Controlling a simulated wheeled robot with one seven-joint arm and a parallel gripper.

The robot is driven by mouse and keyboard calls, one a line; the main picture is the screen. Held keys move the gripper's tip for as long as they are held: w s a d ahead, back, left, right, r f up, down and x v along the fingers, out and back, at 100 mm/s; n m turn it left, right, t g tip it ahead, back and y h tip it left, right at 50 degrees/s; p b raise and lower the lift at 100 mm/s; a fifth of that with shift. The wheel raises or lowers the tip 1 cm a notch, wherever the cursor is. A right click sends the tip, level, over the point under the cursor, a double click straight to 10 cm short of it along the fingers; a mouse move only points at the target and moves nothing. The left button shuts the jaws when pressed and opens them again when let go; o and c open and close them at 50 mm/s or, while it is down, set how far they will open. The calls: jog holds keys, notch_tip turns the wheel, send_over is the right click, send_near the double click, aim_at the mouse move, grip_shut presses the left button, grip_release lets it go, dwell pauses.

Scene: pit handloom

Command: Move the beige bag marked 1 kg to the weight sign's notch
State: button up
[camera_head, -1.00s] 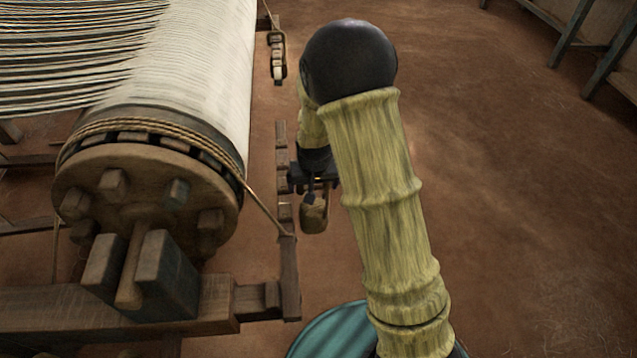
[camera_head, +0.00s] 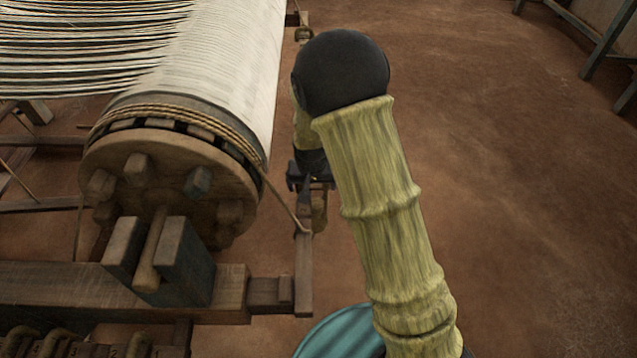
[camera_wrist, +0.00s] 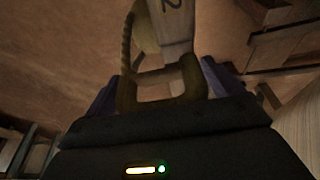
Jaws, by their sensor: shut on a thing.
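My gripper (camera_head: 311,178) is shut on a beige-brown hanging bag (camera_head: 319,212), which hangs below the jaws beside the loom. In the wrist view, the two dark fingers of my gripper (camera_wrist: 160,88) stand either side of the bag's yellowish handle-like loop. I cannot make out which notch is the weight sign's.
The large wooden cloth roller (camera_head: 165,170) with rope and pegs stands left of my arm. A wooden beam (camera_head: 60,292) lies in front of it. Wooden legs (camera_head: 603,50) stand at the far right. The earthen floor (camera_head: 500,200) on the right is clear.

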jog(key=shift+w+a+r, duration=0.1)
jog(key=shift+a, duration=1.15)
jog(key=shift+f+b, duration=0.65)
jog(key=shift+f, duration=0.55)
jog(key=shift+f, duration=0.25)
jog(key=o, duration=1.7)
jog(key=shift+o, duration=0.2)
jog(key=shift+d+f, duration=0.1)
jog(key=shift+f, duration=0.05)
jog(key=p+v, duration=0.2)
jog(key=v, duration=0.5)
jog(key=shift+r, duration=0.4)
